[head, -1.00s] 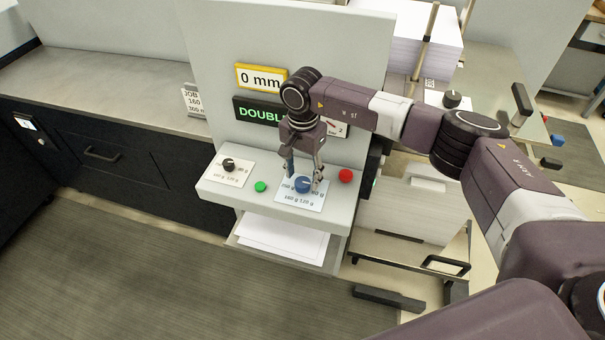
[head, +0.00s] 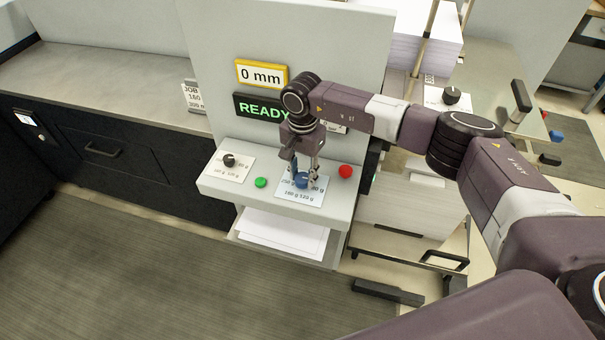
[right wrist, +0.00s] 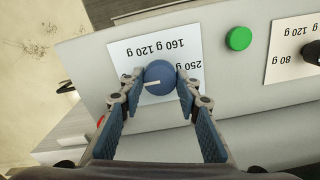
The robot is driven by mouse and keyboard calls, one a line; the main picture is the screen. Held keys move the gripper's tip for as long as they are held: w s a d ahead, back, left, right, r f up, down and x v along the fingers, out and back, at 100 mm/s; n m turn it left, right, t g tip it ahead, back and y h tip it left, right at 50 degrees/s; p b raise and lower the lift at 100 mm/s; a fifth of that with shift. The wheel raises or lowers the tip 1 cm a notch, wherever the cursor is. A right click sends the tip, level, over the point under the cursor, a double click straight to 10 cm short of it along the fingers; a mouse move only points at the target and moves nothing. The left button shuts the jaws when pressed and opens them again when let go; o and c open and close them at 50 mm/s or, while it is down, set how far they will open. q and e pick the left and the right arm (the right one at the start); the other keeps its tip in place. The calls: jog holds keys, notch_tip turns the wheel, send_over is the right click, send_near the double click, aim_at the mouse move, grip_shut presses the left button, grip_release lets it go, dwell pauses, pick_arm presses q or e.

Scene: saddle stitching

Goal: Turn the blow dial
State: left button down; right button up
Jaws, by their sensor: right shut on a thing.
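The blue dial (head: 302,181) sits on a white label with gram markings on the console ledge. It also shows in the right wrist view (right wrist: 159,76), with a pale pointer line across its top pointing left. My right gripper (head: 305,180) comes down on the dial from above. In the right wrist view its two fingertips (right wrist: 158,84) press on the dial from both sides, so it is shut on the dial. A dark display (head: 262,107) on the panel reads READY. A yellow-framed display (head: 261,74) reads 0 mm. My left gripper is not in view.
A black dial (head: 229,160) on its own label and a green button (head: 261,182) lie left of the blue dial. A red button (head: 345,171) is close on its right. Paper sheets (head: 285,235) lie below the ledge.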

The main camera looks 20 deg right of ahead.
jog(key=shift+f+m+b, duration=0.15)
jog(key=shift+m+b, duration=0.65)
jog(key=shift+b, duration=0.2)
jog(key=m+b, duration=0.6)
jog(key=m, duration=0.1)
jog(key=m+b, duration=0.3)
jog(key=shift+m, duration=0.3)
jog(key=m+b, duration=0.3)
jog(key=m, duration=0.3)
jog(key=shift+w, duration=0.1)
jog(key=m, duration=0.1)
jog(key=m+b, duration=0.1)
jog(key=m, duration=0.1)
jog(key=shift+r+m, duration=0.2)
jog(key=shift+m, duration=0.1)
jog(key=shift+r+m+b, duration=0.1)
jog(key=shift+m+b, duration=0.45)
jog(key=shift+m, duration=0.45)
